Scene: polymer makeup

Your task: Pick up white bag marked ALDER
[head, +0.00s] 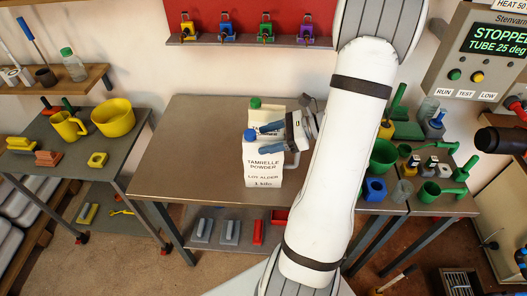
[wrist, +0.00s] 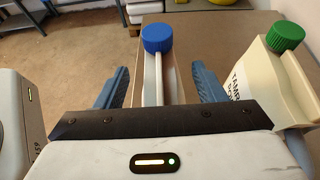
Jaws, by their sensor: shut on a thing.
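The white bag marked LOT ALDER (head: 262,172), with a blue cap, is upright over the front part of the steel table in the head view. My gripper (head: 268,139) is shut on its upper part from the right. In the wrist view the bag (wrist: 172,82) shows between the two blue fingers (wrist: 160,88), its blue cap standing above them. Whether its base touches the table is unclear. A second white bag with a green cap (head: 268,113) stands behind it, partly hidden; it also shows at the right of the wrist view (wrist: 262,85), outside the fingers.
The steel table (head: 190,140) is clear to the left. A red rack (head: 255,20) with coloured padlocks hangs on the wall behind. Green and blue pots and bottles (head: 384,156) crowd the table right of my arm. A yellow pot (head: 113,118) and mug stand on the left table.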

